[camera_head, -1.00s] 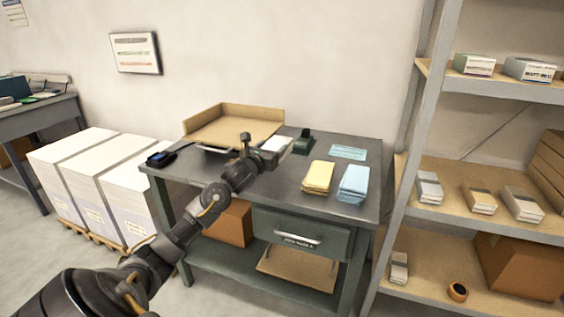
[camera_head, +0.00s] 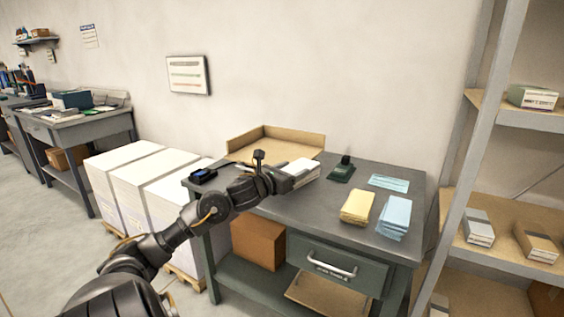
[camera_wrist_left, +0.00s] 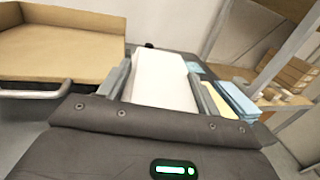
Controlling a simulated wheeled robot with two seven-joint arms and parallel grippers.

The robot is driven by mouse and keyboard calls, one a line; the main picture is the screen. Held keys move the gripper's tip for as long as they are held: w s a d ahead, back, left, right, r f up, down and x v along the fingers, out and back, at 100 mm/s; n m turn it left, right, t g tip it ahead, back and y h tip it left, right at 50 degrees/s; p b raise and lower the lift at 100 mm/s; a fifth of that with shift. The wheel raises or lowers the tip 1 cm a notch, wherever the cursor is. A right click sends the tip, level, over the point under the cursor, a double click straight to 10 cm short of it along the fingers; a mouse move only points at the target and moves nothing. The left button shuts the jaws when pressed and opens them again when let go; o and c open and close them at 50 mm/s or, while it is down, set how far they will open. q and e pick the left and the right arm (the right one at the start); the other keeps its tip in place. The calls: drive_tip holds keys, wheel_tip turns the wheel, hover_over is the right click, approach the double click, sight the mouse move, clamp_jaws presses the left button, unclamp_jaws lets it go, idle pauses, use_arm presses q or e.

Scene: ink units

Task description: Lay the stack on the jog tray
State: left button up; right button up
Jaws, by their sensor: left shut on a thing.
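The stack (camera_head: 303,168) is a block of white paper. In the left wrist view the white stack (camera_wrist_left: 160,78) lies between the two fingers. My left gripper (camera_head: 285,178) is shut on it, close to the tray's front right. Whether the stack touches the table is hard to tell. The jog tray (camera_head: 290,138) is a tan tray with raised walls at the back of the table. It also shows at the left of the left wrist view (camera_wrist_left: 60,52), beside the gripper, with a metal handle in front. My right gripper is out of view.
The grey table (camera_head: 310,215) also holds a yellow stack (camera_head: 357,207), a blue stack (camera_head: 394,217), a dark green stamp-like object (camera_head: 342,169), a light blue sheet (camera_head: 389,183) and a small black device (camera_head: 203,174). Shelves (camera_head: 490,190) stand right; white paper piles (camera_head: 140,185) stand left.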

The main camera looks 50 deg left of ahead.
use_arm(q)
drive_tip(key=s+d+f+m+g+h, duration=0.2)
drive_tip(key=s+d+m+h, duration=0.2)
drive_tip(key=d, duration=0.7)
drive_tip(key=s+d+f+m+g+h, duration=0.2)
drive_tip(key=d+h, duration=0.5)
drive_tip(key=d, duration=0.4)
drive_tip(key=s+d+f+m+g+h, duration=0.3)
drive_tip(key=s+d+f+m+h, duration=0.1)
drive_tip(key=d, duration=0.7)
drive_tip(key=s+m+h, duration=0.1)
drive_tip(key=s+m, duration=0.1)
drive_tip(key=s, duration=0.1)
drive_tip(key=shift+d+h, duration=0.4)
